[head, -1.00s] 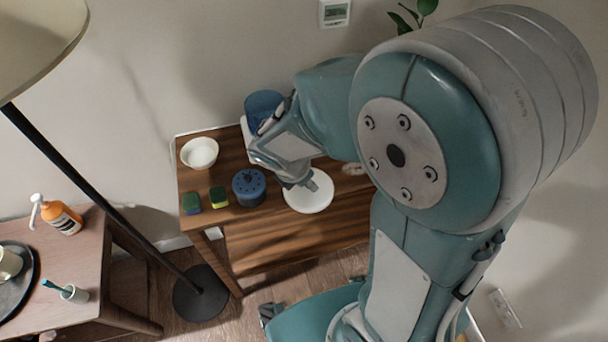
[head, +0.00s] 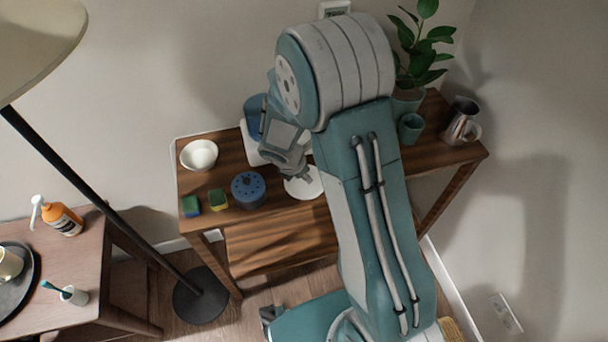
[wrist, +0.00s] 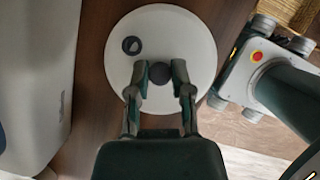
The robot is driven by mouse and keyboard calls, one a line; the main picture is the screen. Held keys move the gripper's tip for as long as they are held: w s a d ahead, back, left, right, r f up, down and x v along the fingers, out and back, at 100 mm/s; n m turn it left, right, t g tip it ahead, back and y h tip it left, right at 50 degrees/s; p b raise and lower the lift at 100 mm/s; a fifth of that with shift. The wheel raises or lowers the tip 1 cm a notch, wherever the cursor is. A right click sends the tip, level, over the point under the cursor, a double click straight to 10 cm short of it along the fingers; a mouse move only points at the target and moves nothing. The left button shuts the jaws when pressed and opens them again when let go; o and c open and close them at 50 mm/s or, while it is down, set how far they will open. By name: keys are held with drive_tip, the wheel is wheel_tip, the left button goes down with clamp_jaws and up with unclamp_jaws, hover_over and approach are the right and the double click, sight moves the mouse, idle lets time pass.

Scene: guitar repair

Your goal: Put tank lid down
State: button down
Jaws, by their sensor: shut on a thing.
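The tank lid is a round white disc (head: 308,188) with a dark knob (wrist: 160,72) and a small dark round spot. My gripper (wrist: 161,76) is shut on the knob, one finger on each side. In the head view, my gripper (head: 296,176) and arm cover part of the lid. The lid looks level, at or just above the wooden table (head: 270,228); I cannot tell if it touches. A blue tank (head: 253,108) on a white base stands behind my arm, partly hidden. A large white body (wrist: 35,80) fills the left of the wrist view.
A blue round container with holes (head: 248,188), two sponges (head: 217,199) and a white bowl (head: 199,155) stand left of the lid. A potted plant (head: 408,100), a teal cup (head: 410,128) and a metal pitcher (head: 462,122) stand at the right. The table's front strip is clear.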

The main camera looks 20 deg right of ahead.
drive_tip(key=shift+a+f, duration=0.1)
drive_tip(key=shift+f, duration=0.15)
drive_tip(key=c, duration=0.5)
unclamp_jaws()
drive_tip(key=v, duration=1.2)
drive_tip(key=shift+s+d+r+m+t+y, duration=0.7)
drive_tip(key=shift+s+r+m, duration=2.45)
drive_tip(key=shift+m, duration=0.6)
drive_tip(key=shift+s+d+r+m+t+y, duration=0.7)
drive_tip(key=shift+s+r+m, duration=2.4)
drive_tip(key=shift+m, duration=0.6)
drive_tip(key=shift+s+d+r+m+t+y, duration=0.6)
drive_tip(key=shift+s+d+r+m, duration=0.2)
drive_tip(key=shift+s+r+m, duration=2.45)
drive_tip(key=shift+s+f+m, duration=0.1)
drive_tip(key=shift+f+m, duration=0.25)
drive_tip(key=shift+m, duration=0.15)
